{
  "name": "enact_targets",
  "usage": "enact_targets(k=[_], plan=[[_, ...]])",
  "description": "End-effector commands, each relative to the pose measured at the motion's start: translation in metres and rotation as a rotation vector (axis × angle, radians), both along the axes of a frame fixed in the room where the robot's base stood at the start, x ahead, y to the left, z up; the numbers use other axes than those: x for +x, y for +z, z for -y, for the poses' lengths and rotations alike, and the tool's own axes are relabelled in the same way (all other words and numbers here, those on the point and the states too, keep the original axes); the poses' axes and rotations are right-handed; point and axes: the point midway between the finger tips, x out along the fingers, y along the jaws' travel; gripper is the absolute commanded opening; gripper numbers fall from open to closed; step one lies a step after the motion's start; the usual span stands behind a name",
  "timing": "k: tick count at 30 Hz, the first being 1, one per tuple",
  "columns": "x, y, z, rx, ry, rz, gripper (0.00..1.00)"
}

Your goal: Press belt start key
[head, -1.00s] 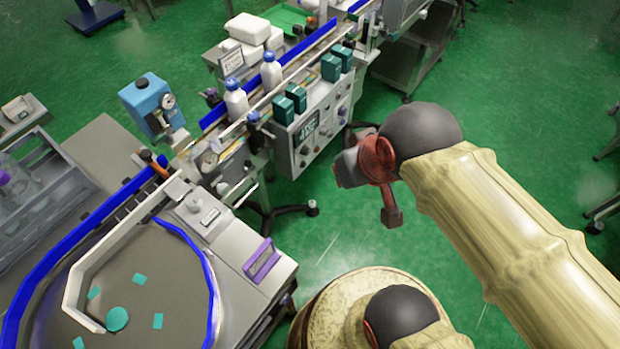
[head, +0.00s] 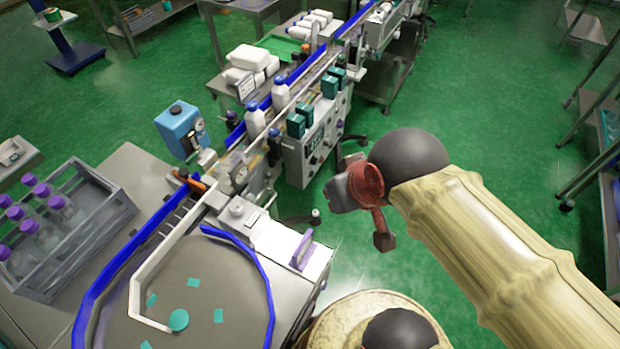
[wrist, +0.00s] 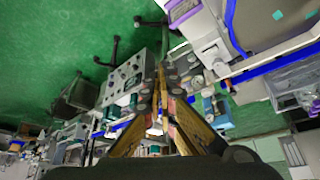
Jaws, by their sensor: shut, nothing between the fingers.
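The sleeve machine's grey control panel (head: 318,142) faces front right on the conveyor line, with a small display, round knobs and keys. Which of these is the belt start key is too small to tell. The panel also shows in the wrist view (wrist: 126,76), upside down and left of the fingers. My gripper (wrist: 160,72) is shut and empty, its fingertips meeting in the wrist view. In the head view my gripper (head: 338,196) hangs over open floor, to the right of and nearer than the panel, apart from it.
White bottles (head: 255,121) and teal boxes (head: 296,125) stand along the conveyor. A round feed table (head: 235,290) with a blue rail is front left, beside a rack (head: 72,215) of purple-capped bottles. Green floor (head: 460,120) is clear to the right.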

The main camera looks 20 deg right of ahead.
Motion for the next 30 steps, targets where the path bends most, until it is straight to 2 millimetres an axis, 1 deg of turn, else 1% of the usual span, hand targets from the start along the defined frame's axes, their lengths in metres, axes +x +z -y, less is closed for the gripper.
enact_targets(k=[1, 8, 17, 20, 23, 26, 30], plan=[[0.0, 0.005, 0.0, 0.0, 0.0, 0.0, 0.0], [0.003, -0.014, 0.012, 0.001, -0.046, -0.048, 0.0], [0.007, -0.05, 0.026, 0.008, -0.096, -0.164, 0.0], [0.01, -0.066, 0.033, 0.012, -0.117, -0.217, 0.0], [0.013, -0.086, 0.043, 0.016, -0.145, -0.287, 0.0], [0.018, -0.108, 0.055, 0.017, -0.172, -0.36, 0.0], [0.029, -0.139, 0.075, 0.012, -0.205, -0.433, 0.0]])
